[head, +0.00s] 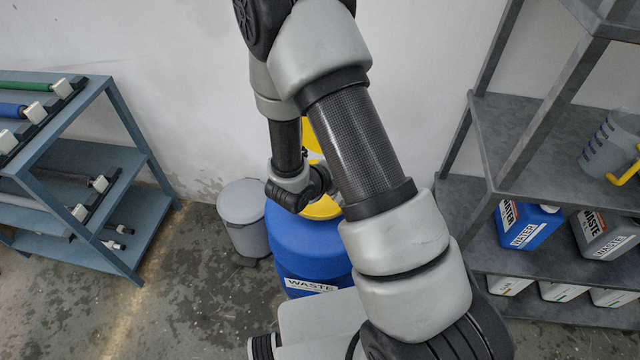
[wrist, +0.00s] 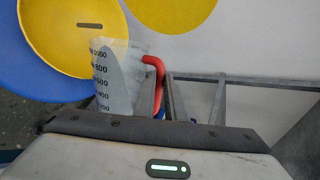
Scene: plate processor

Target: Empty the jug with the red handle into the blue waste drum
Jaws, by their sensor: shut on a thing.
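The jug (wrist: 118,75) with the red handle (wrist: 155,68) is in the wrist view, a clear vessel with a printed scale. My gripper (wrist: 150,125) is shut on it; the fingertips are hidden. Whether the grey shape inside is liquid I cannot tell. The blue waste drum (head: 295,235) stands on the floor in the head view, marked WASTE. A yellow round part (head: 325,208) is on its top, and it also shows beside the jug in the wrist view (wrist: 60,35). My arm hides the jug in the head view.
A grey bin (head: 243,215) stands left of the drum. A blue rack (head: 125,180) with tools is at the left. A grey shelf (head: 530,130) at the right holds a jug with a yellow handle (head: 612,150), a blue WATER can (head: 527,225) and other containers.

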